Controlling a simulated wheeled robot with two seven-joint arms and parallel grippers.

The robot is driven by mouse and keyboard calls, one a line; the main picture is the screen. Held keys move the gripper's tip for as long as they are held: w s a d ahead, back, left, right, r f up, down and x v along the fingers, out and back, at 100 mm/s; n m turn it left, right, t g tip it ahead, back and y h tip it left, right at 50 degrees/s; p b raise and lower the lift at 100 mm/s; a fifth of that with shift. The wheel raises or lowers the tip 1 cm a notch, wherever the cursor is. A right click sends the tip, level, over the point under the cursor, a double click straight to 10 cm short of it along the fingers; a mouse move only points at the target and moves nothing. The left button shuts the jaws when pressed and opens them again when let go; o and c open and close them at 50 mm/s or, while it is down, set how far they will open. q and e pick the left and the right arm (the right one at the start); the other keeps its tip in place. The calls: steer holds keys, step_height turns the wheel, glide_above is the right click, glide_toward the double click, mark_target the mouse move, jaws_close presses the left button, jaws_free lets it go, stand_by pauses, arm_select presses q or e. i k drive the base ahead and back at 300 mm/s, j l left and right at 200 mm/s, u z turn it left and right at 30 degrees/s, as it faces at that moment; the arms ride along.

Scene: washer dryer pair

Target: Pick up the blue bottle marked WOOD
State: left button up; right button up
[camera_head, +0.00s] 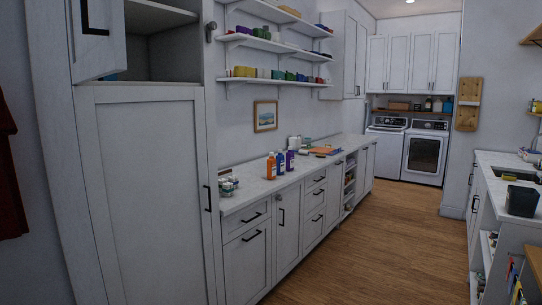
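A blue bottle (280,164) stands upright on the long white counter (262,188) along the left wall. An orange bottle (271,167) stands close on its left and a purple bottle (290,161) close on its right. The lettering on the labels is too small to read, so I cannot confirm WOOD on the blue one. Neither of my grippers shows in the head view.
Small jars (228,186) stand at the counter's near end. A tall cabinet (150,190) on the left has its upper door open. Wood floor (350,250) is clear between the counter and the right-hand sink counter. A washer and dryer (423,155) stand at the back.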

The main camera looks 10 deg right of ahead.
mark_target(280, 158)
steer(key=i+l+z, duration=0.25)
steer(key=i+z, duration=0.15)
steer(key=i+l+z, duration=0.1)
steer(key=i+z, duration=0.3)
steer(key=i, duration=0.15)
steer(key=i+j+z, duration=0.1)
steer(key=i+z, duration=0.35)
steer(key=i+l, duration=0.15)
steer(key=i, duration=0.65)
steer(key=i+l, duration=0.15)
steer(key=i, duration=0.7)
